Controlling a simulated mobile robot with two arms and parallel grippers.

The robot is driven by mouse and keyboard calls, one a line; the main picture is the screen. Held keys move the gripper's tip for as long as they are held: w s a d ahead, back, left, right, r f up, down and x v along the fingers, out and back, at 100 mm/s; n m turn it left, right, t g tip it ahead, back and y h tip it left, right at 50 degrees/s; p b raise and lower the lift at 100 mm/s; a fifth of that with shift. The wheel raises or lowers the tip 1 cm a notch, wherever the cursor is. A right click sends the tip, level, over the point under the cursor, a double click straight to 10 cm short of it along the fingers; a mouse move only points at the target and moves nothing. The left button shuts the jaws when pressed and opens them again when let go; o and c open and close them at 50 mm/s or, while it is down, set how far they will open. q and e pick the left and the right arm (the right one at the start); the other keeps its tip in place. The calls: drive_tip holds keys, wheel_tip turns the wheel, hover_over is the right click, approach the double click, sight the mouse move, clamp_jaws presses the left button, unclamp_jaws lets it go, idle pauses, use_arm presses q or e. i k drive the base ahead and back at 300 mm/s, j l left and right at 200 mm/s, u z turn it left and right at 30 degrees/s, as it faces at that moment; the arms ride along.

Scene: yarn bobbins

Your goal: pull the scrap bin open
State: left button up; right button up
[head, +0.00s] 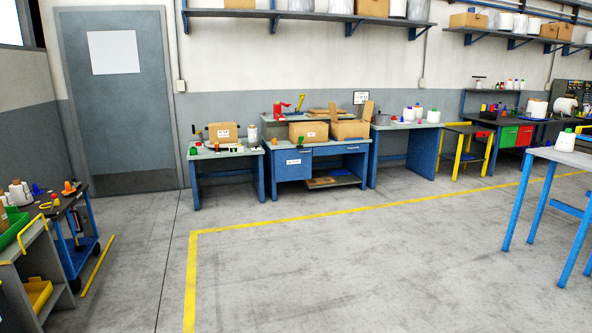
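No thing in the head view is clearly readable as the scrap bin. A blue bin-like front (294,173) with a white label sits under the left part of the blue workbench (371,147) against the far wall. It looks shut, flush with the bench, and the label is too small to read. Red (507,136) and green (525,136) fronts show under the dark bench at the far right; they also look shut. Neither of my grippers is in view.
Grey floor (330,270) with a yellow line (290,218) lies open before the benches. Carts (83,245) with bobbins stand at the left, and a blue-legged table (570,158) stands at the right. A grey door (122,110) is at the back left.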

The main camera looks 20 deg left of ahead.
sight(291, 164)
drive_tip(key=i+j+u, duration=0.25)
drive_tip(key=i, duration=0.2)
drive_tip(key=i+u, duration=0.2)
drive_tip(key=i, duration=0.25)
drive_tip(key=i+j+u, duration=0.1)
drive_tip(key=i+u, duration=0.2)
drive_tip(key=i, duration=4.65)
